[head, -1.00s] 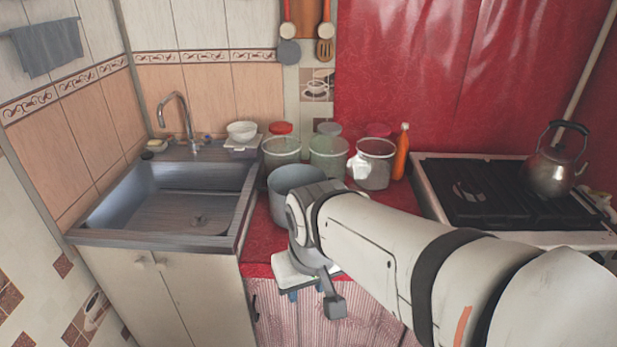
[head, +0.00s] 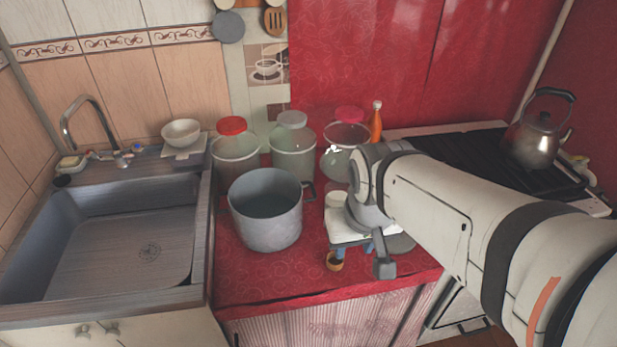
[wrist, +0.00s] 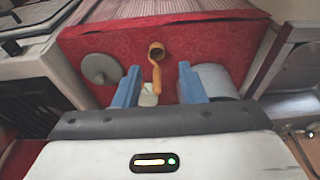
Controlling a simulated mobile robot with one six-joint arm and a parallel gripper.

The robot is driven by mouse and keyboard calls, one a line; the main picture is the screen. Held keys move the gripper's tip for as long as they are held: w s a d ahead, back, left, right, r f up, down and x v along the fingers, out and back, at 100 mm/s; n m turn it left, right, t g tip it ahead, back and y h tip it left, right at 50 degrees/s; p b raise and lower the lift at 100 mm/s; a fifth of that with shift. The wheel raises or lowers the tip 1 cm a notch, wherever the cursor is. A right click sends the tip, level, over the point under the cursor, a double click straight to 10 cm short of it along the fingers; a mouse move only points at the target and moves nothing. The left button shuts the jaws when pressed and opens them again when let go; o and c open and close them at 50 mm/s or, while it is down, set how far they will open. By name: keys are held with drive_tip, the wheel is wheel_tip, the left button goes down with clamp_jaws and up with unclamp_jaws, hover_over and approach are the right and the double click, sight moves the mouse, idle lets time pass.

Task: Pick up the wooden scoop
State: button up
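The wooden scoop (wrist: 156,55) lies on the red counter, its round bowl toward the counter's front edge and its orange-brown handle pointing back between my fingers. In the head view only part of the scoop (head: 334,263) shows below my gripper; the rest is hidden. My gripper (wrist: 157,72) has its two blue fingers apart, one on each side of the handle in the wrist view. In the head view my gripper (head: 354,252) is above the counter, right of the pot. Nothing is held; the height gap to the scoop is hard to tell.
A grey pot (head: 267,225) stands close left of my gripper. A grey round disc (wrist: 101,68) lies on the other side. Glass jars (head: 293,148) and an orange bottle (head: 376,122) stand behind. The sink (head: 110,240) is left, the stove (head: 460,160) right. The front counter strip is clear.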

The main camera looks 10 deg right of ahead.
drive_tip(key=shift+o, duration=0.4)
drive_tip(key=w+f+p, duration=0.2)
drive_tip(key=w+p, duration=0.1)
drive_tip(key=w, duration=0.1)
drive_tip(key=w+d+f+n+g+p, duration=0.1)
drive_tip(key=w+f+p, duration=0.1)
drive_tip(key=w, duration=0.3)
drive_tip(key=w+d+f+g+p, duration=0.1)
drive_tip(key=w+f+p, duration=0.1)
drive_tip(key=w+p, duration=0.2)
drive_tip(key=shift+w+n+p, duration=0.2)
drive_tip(key=shift+n+p, duration=0.1)
drive_tip(key=shift+n, duration=0.1)
drive_tip(key=shift+w+a+f+g, duration=0.1)
drive_tip(key=shift+w+f+g, duration=0.2)
drive_tip(key=shift+f, duration=0.4)
drive_tip(key=shift+f+p, duration=1)
drive_tip(key=shift+f, duration=2.9)
clamp_jaws()
